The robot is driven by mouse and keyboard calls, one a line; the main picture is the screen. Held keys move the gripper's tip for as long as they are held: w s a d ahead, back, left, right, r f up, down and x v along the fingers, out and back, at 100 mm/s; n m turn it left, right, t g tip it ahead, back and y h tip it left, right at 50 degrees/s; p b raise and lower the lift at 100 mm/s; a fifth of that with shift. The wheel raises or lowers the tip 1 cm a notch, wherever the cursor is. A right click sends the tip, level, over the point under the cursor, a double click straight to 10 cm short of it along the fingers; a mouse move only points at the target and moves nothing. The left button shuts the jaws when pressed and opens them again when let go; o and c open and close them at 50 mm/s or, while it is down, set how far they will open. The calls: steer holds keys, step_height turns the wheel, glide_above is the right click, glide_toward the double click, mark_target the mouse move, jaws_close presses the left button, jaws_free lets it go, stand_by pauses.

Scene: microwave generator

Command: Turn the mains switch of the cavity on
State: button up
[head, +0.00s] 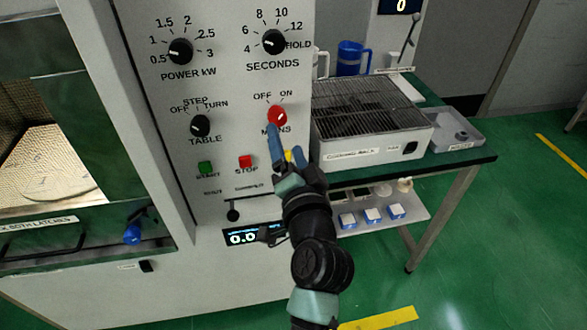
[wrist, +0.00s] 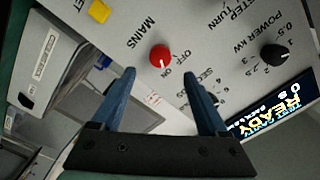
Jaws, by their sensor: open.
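The mains switch is a round red knob (head: 278,115) on the grey control panel, under the labels OFF and ON. It also shows in the wrist view (wrist: 160,54). Its white mark appears to point toward ON. My gripper (head: 285,138) is open, its blue fingers just below the knob in the head view. In the wrist view, my open fingertips (wrist: 160,74) are either side of the line to the knob, which appears a little beyond them. Nothing is between the fingers. Part of the MAINS label is hidden by a finger in the head view.
The table knob (head: 200,125), power knob (head: 181,51) and seconds knob (head: 274,41) are nearby. Green start (head: 205,168) and red stop (head: 245,162) buttons sit lower left. A display (wrist: 272,108) reads READY. A cooling rack (head: 372,105) stands on the bench at right.

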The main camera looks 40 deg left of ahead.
steer(key=v, duration=0.6)
steer(key=shift+b, duration=0.45)
steer(key=w+d+r+n+t+h+p, duration=0.15)
steer(key=d+r+t, duration=0.35)
steer(key=r, duration=0.7)
steer(key=w+d+r+n+t+h+p, duration=0.1)
steer(key=w+d+r+t+h, duration=0.2)
steer(key=d+r, duration=0.7)
steer(key=s+d+r+m+t+h+p, duration=0.1)
steer(key=s+d+r+t+h, duration=0.2)
steer(key=r, duration=0.7)
steer(key=s+d+r+m+t+h+p, duration=0.1)
steer(key=s+d+r+t+h, duration=0.3)
steer(key=r, duration=0.7)
steer(key=s+d+h, duration=0.2)
steer(key=shift+s+d+t, duration=0.3)
steer(key=shift+d, duration=0.05)
